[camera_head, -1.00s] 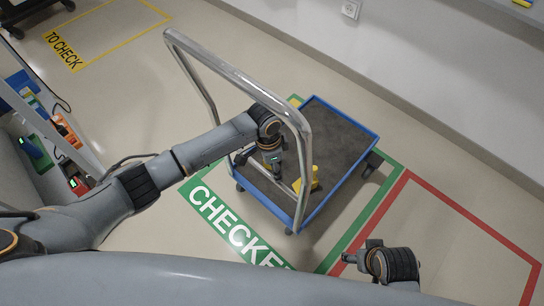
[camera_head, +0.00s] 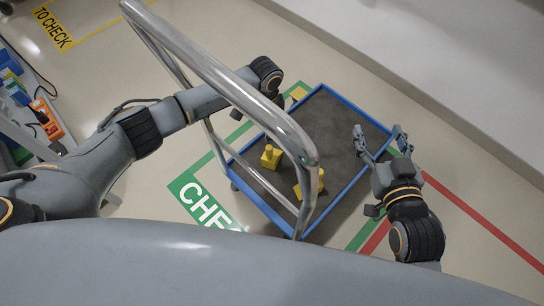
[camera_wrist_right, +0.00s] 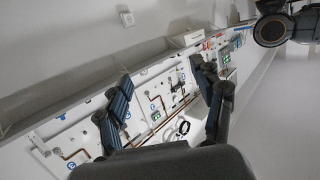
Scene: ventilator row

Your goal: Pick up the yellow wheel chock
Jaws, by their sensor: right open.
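Two small yellow blocks, which look like wheel chocks, are on the dark deck of the blue-rimmed cart (camera_head: 364,175) in the head view. One yellow chock (camera_head: 271,157) is near the cart's left edge. The other yellow block (camera_head: 312,184) is partly hidden by the handle. My right gripper (camera_head: 379,135) is open and empty over the cart's right edge, apart from both blocks. Its open fingers also show in the right wrist view (camera_wrist_right: 163,82), with nothing between them. My left gripper is mostly hidden behind the cart's handle, and its jaws cannot be made out.
A white wall (camera_head: 440,60) stands at the right. Open floor lies between the cart and the wall.

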